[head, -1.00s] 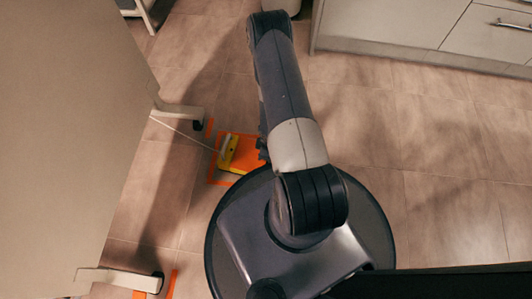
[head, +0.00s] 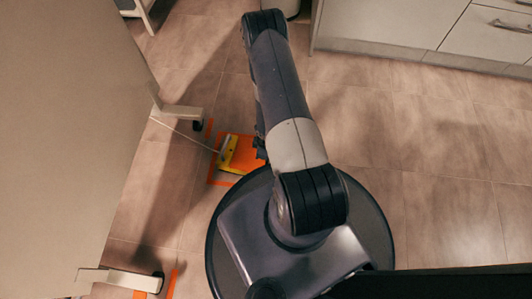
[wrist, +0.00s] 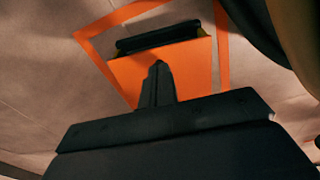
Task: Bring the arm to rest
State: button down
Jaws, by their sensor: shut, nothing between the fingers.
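My arm (head: 283,90) rises from my round base and leans up and slightly left in the head view. My gripper is mostly hidden behind the arm there. In the wrist view my gripper (wrist: 158,68) is shut, with its fingers together and nothing between them. Beyond the fingertips lies an orange panel (wrist: 190,72) on the floor, with a black bar (wrist: 157,37) along its far edge. I cannot tell the gap between fingertips and panel. In the head view the orange panel (head: 248,152) lies left of my arm, with a yellow piece (head: 228,152) on it.
Orange tape (wrist: 90,45) outlines a floor area around the panel. A thin pale cord (head: 180,130) runs to the yellow piece. A large beige surface with castored feet (head: 180,112) fills the left. Pale cabinets (head: 390,25) stand at the upper right. Floor at right (head: 430,140) is clear.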

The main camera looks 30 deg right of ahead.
notch_tip(320, 180, up, 10)
jog(key=s+d+p, duration=0.1)
jog(key=p, duration=0.3)
jog(key=shift+f, duration=0.25)
jog(key=shift+s, duration=0.1)
jog(key=f+b, duration=0.1)
jog(key=f, duration=0.2)
jog(key=f+b, duration=0.2)
jog(key=f, duration=0.1)
jog(key=w+a+f+b, duration=0.1)
jog(key=f, duration=0.2)
jog(key=shift+w+f, duration=0.1)
jog(key=shift+f, duration=0.05)
